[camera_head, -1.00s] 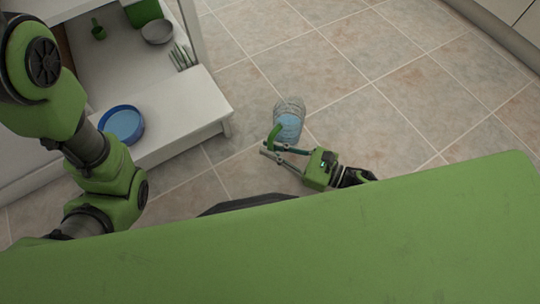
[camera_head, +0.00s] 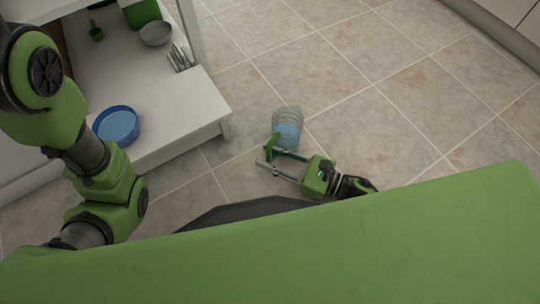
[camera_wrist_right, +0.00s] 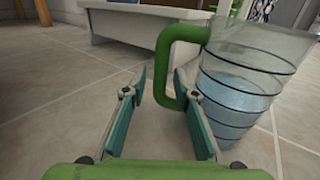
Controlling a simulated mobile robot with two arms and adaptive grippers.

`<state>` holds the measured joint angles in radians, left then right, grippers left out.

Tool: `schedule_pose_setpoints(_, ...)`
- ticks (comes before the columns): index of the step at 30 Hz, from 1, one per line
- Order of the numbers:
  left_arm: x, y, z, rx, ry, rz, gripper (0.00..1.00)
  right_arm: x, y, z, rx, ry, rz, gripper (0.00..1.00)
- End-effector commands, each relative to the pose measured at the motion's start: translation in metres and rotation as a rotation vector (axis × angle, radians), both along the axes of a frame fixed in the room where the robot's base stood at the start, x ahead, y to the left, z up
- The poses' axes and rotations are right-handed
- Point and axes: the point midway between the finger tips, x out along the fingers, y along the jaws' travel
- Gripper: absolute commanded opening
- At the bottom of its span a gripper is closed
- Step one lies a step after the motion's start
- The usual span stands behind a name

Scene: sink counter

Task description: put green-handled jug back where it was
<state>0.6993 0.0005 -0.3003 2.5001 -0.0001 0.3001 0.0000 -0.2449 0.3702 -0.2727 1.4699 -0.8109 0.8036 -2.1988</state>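The jug (camera_head: 288,124) is clear and ribbed, with bluish water in it and a green handle (camera_head: 274,143). It is upright over the tiled floor and appears to stand on it. My right gripper (camera_head: 264,157) is open beside the handle. In the right wrist view the jug (camera_wrist_right: 245,85) is at the right, and its handle (camera_wrist_right: 161,65) shows between the spread fingers of the gripper (camera_wrist_right: 155,92). The right finger is close to the handle loop; contact cannot be told. My left arm shows at the left of the head view, but its gripper does not.
A white bench (camera_head: 187,116) at the left holds a blue round bowl (camera_head: 117,125). Behind it are a grey bowl (camera_head: 156,33), a green box (camera_head: 141,12) and a green cup (camera_head: 96,33). Tiled floor (camera_head: 385,95) is clear to the jug's right.

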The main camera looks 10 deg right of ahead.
Motion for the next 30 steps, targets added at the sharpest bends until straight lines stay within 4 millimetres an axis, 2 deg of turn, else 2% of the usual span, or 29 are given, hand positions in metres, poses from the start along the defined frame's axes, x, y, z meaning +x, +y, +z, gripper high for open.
schedule_pose_setpoints(3,0.0,0.0,0.002,0.0,0.0,0.0,0.7,0.0,0.0,0.004,0.0,0.0,0.001,0.27)
schedule_pose_setpoints(7,0.0,0.0,0.012,0.0,0.0,0.0,0.7,-0.01,-0.013,0.005,-0.001,0.005,-0.002,0.27)
schedule_pose_setpoints(15,0.0,0.0,0.039,0.0,-0.001,0.001,0.7,-0.044,-0.06,0.006,-0.002,0.005,-0.002,0.27)
schedule_pose_setpoints(21,-0.001,0.0,0.05,0.0,-0.002,0.001,0.7,-0.063,-0.086,0.004,-0.002,0.003,-0.001,0.27)
schedule_pose_setpoints(30,0.0,0.0,0.052,0.0,-0.002,0.001,0.7,-0.071,-0.097,0.003,0.0,0.0,0.0,0.27)
